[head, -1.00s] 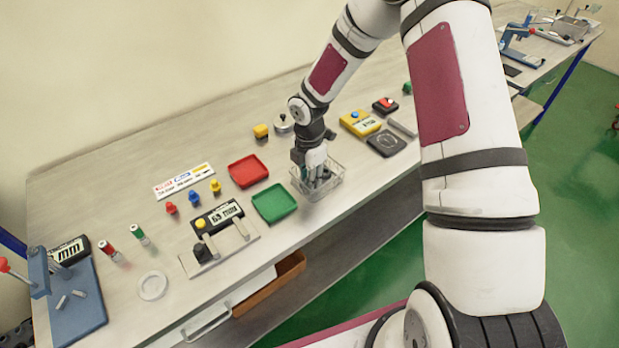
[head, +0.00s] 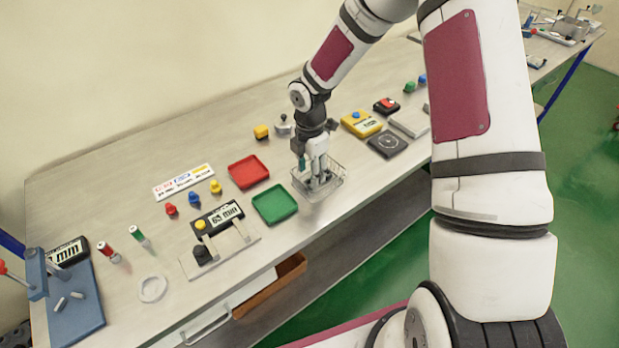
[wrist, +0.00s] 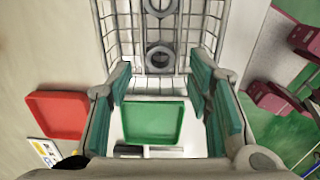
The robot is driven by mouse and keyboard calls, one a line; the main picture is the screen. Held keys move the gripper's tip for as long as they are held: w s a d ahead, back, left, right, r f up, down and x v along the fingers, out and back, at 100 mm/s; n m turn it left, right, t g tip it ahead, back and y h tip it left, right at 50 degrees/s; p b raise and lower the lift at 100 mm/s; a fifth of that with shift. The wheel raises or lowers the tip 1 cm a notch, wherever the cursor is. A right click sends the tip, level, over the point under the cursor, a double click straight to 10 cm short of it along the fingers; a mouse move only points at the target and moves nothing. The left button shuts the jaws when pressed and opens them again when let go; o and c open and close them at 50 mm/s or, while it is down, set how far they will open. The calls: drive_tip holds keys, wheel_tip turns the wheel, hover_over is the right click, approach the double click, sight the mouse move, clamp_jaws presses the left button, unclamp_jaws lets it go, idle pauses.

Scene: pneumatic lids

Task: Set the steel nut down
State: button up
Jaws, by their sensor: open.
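Two steel nuts show as grey rings in the wrist view, one nearer (wrist: 160,58) and one at the top edge (wrist: 160,6). Both lie in a wire basket (wrist: 112,38), which stands on the bench right of the green tray in the head view (head: 338,184). My gripper (head: 317,186) points down over the basket, its fingers low within the rim as seen from the head. In the wrist view the green-padded fingers (wrist: 160,85) are spread apart, with nothing held between them. In the head view the nuts cannot be made out behind the fingers and wires.
A green tray (head: 275,204) and a red tray (head: 248,172) lie left of the basket. A yellow device (head: 361,123) and a dark square plate (head: 388,144) lie to its right. The bench's front edge (head: 325,211) is close to the basket.

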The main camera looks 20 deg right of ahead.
drive_tip(key=s+d+r+m+t+h, duration=0.1)
drive_tip(key=s+r+m, duration=0.15)
drive_tip(key=r, duration=0.65)
drive_tip(key=s+r+m, duration=0.2)
drive_tip(key=r+m, duration=0.1)
drive_tip(key=r, duration=0.6)
drive_tip(key=s+r+m+t, duration=0.2)
drive_tip(key=s+r+m, duration=0.5)
drive_tip(key=s, duration=0.3)
drive_tip(key=s+a+r+m+t+y, duration=0.1)
drive_tip(key=s+r+m+t, duration=0.1)
drive_tip(key=s+r+m, duration=0.6)
drive_tip(key=shift+s+m+t, duration=0.3)
drive_tip(key=shift+s+m, duration=0.55)
drive_tip(key=shift+s, duration=0.8)
